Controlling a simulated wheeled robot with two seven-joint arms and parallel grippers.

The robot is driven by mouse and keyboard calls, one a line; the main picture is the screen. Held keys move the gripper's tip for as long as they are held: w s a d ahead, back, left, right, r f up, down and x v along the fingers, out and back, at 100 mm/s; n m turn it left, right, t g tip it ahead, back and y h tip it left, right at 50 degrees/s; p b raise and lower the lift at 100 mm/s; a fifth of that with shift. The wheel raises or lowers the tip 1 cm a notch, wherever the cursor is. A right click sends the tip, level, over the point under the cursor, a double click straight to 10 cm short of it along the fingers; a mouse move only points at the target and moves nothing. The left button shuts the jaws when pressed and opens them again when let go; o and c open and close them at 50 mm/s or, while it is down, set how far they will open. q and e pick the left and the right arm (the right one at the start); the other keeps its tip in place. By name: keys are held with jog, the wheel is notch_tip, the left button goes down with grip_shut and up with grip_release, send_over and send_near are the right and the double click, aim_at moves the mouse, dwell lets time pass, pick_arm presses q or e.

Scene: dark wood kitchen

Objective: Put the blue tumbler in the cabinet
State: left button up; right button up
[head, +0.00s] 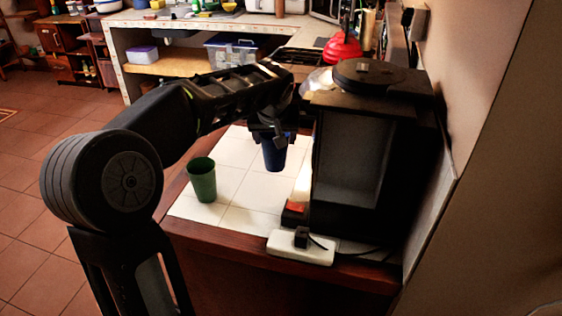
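The blue tumbler (274,155) stands upright, or is held upright, over the white tiled counter top. My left gripper (271,132) comes down over its upper part from above. The fingers are dark and small here, and they cover the rim, so I cannot tell whether they are closed on it. My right gripper is not in view. No cabinet can be named for certain; a dark box-like unit (353,160) with a grey front face stands just right of the tumbler.
A green tumbler (202,180) stands left of the blue one, near the counter's left edge. A white power strip (301,247) with a plug and cable lies at the front edge. A red kettle-like object (342,49) is behind. A wall closes the right side.

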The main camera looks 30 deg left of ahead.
aim_at(281, 161)
pick_arm(q)
jog(key=shift+s+d, duration=0.15)
jog(key=shift+d, duration=0.85)
notch_tip(281, 161, down, 2)
jog(key=shift+a+f, duration=0.1)
jog(key=shift+f, duration=0.45)
notch_tip(281, 161, down, 3)
jog(key=shift+f+p, duration=0.1)
jog(key=shift+p, duration=0.25)
jog(key=shift+f+p, duration=0.25)
jog(key=shift+p, duration=0.05)
jog(key=shift+f, duration=0.1)
jog(key=shift+f, duration=0.1)
